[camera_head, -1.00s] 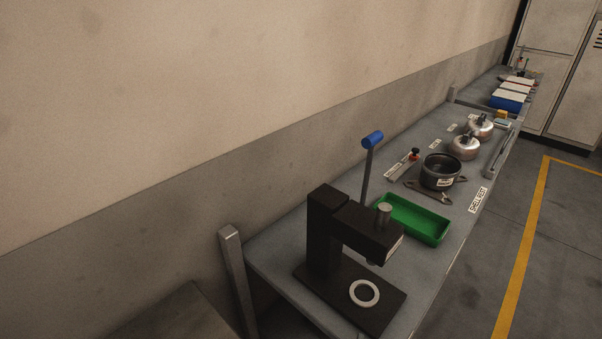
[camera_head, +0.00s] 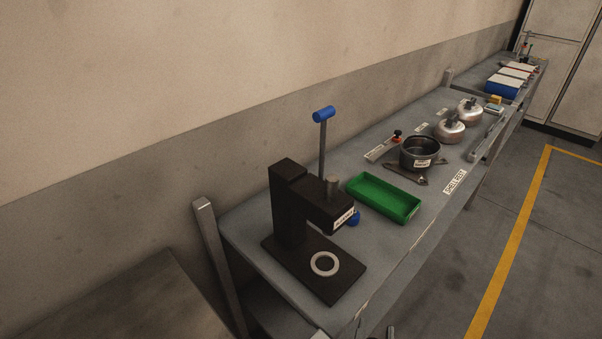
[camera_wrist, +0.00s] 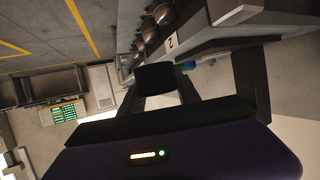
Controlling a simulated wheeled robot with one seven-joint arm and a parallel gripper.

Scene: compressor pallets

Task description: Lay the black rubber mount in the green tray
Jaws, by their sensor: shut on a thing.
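The black rubber mount (camera_wrist: 157,77) shows in the wrist view as a dark block between the fingertips of my gripper (camera_wrist: 160,88), which is shut on it. It is held in the air, clear of the bench. The green tray (camera_head: 383,198) lies on the grey bench in the head view, to the right of a black press, and looks empty. My gripper and the mount cannot be clearly made out in the head view.
The black press (camera_head: 292,215) with a blue-ended lever (camera_head: 323,114) stands left of the tray; a pale ring (camera_head: 324,264) lies on its base. The floor right of the bench is clear.

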